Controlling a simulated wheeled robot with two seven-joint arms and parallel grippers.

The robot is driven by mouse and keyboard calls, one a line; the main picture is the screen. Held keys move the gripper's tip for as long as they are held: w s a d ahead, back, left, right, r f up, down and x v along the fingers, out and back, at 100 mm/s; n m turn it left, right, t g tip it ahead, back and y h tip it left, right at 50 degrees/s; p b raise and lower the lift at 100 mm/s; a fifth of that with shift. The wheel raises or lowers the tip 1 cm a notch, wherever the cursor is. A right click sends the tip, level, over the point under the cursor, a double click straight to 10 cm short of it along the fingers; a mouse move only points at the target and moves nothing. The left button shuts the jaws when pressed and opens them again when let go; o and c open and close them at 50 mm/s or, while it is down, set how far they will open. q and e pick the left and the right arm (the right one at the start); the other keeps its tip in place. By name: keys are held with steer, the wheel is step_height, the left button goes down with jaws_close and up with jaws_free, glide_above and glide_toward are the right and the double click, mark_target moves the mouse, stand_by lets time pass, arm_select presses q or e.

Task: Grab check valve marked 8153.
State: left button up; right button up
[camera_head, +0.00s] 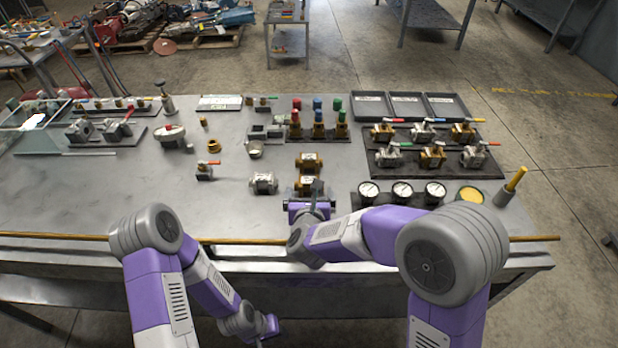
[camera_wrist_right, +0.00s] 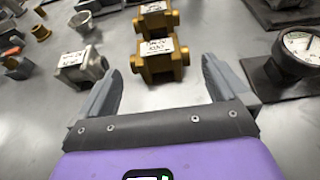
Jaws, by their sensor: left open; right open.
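Two brass valve bodies with white labels stand one behind the other, a nearer one (camera_head: 308,186) and a farther one (camera_head: 309,162). A silver valve body (camera_head: 263,183) with a white label stands to their left. In the right wrist view the nearer brass valve (camera_wrist_right: 163,60), the farther brass valve (camera_wrist_right: 155,17) and the silver valve (camera_wrist_right: 82,64) show. I cannot read the label numbers surely. My right gripper (camera_wrist_right: 163,68) is open, its fingertips on either side of the nearer brass valve, apart from it. My left gripper (camera_head: 266,334) is low, in front of the bench, empty.
Pressure gauges (camera_head: 402,191) stand right of the right gripper. A dark tray (camera_head: 490,168) of lever valves lies at the right. A red-topped flanged valve (camera_head: 171,134) and a small red-handled valve (camera_head: 205,171) stand left. The bench's left front is clear.

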mark_target(309, 185)
steer(key=x, duration=0.4)
steer(key=shift+w+f+b, duration=0.2)
steer(key=shift+f+b, duration=0.05)
steer(key=shift+b, duration=0.1)
steer(key=shift+w+f, duration=0.15)
steer(key=shift+w, duration=0.4)
steer(key=c, duration=1.1)
